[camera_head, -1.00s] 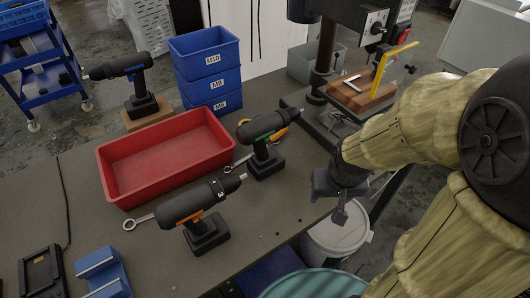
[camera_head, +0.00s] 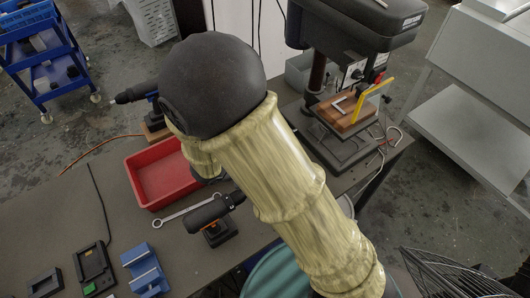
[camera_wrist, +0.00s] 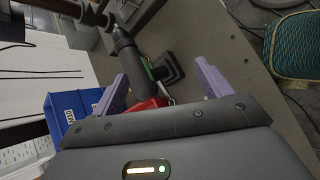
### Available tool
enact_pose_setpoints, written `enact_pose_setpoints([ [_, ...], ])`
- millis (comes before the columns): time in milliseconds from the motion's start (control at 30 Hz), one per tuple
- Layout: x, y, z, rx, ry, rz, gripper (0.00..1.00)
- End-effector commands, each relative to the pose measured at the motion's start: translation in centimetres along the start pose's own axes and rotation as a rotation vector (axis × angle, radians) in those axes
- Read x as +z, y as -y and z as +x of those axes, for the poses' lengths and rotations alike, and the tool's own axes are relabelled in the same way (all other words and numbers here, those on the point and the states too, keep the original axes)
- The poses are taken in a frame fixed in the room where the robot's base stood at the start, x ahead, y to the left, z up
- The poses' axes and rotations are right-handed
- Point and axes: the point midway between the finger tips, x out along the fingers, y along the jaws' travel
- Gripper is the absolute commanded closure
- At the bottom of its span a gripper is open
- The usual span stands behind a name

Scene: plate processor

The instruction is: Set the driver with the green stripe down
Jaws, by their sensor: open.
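The driver with the green stripe (camera_wrist: 148,68) stands on the table in the wrist view, its dark battery base (camera_wrist: 170,68) toward the right. My gripper (camera_wrist: 161,70) is open, with one pale finger on each side of the picture. The driver shows between and beyond the fingers; I cannot tell whether either touches it. In the head view my arm hides this driver and most of my gripper.
The red tray (camera_head: 150,186) lies left of my arm. An orange-striped driver (camera_head: 218,232) and a wrench (camera_head: 186,211) are at the front. Another driver (camera_head: 138,93) stands behind the tray. A drill press (camera_head: 350,25) stands right.

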Motion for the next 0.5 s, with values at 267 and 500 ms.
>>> enact_pose_setpoints([
  [267,-3.2,-2.8,-4.3,0.205,-0.002,-0.215,0.23],
  [500,-3.3,-2.7,-4.2,0.207,-0.002,-0.216,0.23],
])
